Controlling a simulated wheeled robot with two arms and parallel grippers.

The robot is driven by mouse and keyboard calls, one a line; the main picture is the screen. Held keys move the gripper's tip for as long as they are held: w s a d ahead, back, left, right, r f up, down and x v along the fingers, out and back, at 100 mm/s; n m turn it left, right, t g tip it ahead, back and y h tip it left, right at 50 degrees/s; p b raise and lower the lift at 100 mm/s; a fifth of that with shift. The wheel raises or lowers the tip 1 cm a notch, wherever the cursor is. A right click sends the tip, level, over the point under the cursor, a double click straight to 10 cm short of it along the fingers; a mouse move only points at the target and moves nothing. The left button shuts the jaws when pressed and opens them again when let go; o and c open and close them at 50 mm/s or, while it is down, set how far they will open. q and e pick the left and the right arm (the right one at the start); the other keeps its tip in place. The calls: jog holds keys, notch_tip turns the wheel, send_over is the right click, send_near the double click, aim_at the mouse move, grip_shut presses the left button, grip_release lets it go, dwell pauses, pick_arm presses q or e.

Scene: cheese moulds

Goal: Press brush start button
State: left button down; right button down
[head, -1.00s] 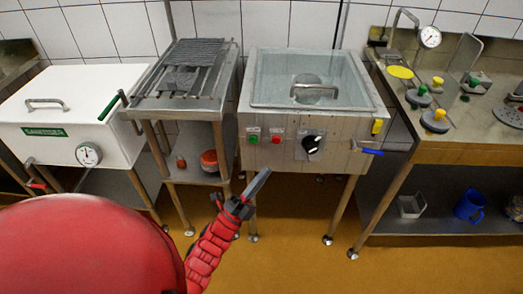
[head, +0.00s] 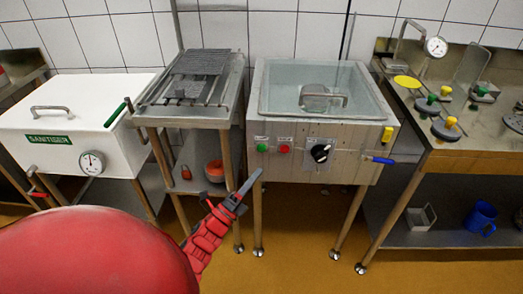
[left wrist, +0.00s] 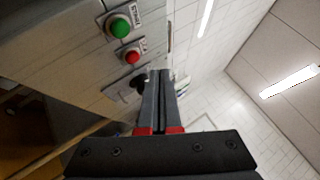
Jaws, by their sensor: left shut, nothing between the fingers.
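A green button (head: 262,148) and a red button (head: 284,149) sit on the front panel of the steel brush machine (head: 345,168), left of a black rotary knob (head: 320,153). The label above the green button reads like "START" in the left wrist view, where the green button (left wrist: 119,27) and red button (left wrist: 131,56) also show. My left gripper (head: 254,177) is shut and empty, its fingertips just below and in front of the green button, apart from the panel as far as I can tell. The left wrist view shows its closed fingers (left wrist: 160,75). My right gripper is out of view.
A white sanitizer box (head: 70,120) with a gauge stands at the left. A steel rack table (head: 190,108) is between it and the machine. A steel bench (head: 480,160) with moulds is at the right. The orange floor (head: 300,240) in front is clear.

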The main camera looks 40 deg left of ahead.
aim_at(264, 147)
pick_arm(q)
jog(key=w+a+b, duration=0.2)
jog(key=w+a, duration=0.1)
jog(key=w, duration=0.3)
jog(key=shift+a, duration=0.4)
dwell(1.7)
jog(key=shift+w+a+b, duration=0.2)
jog(key=shift+w+b, duration=0.15)
jog(key=shift+w, duration=0.05)
jog(key=shift+w+a+b, duration=0.3)
jog(key=shift+w+b, duration=0.1)
jog(key=shift+w, duration=0.05)
dwell(0.6)
jog(key=shift+s, duration=0.1)
jog(key=shift+s+d, duration=0.5)
jog(key=shift+s, duration=0.2)
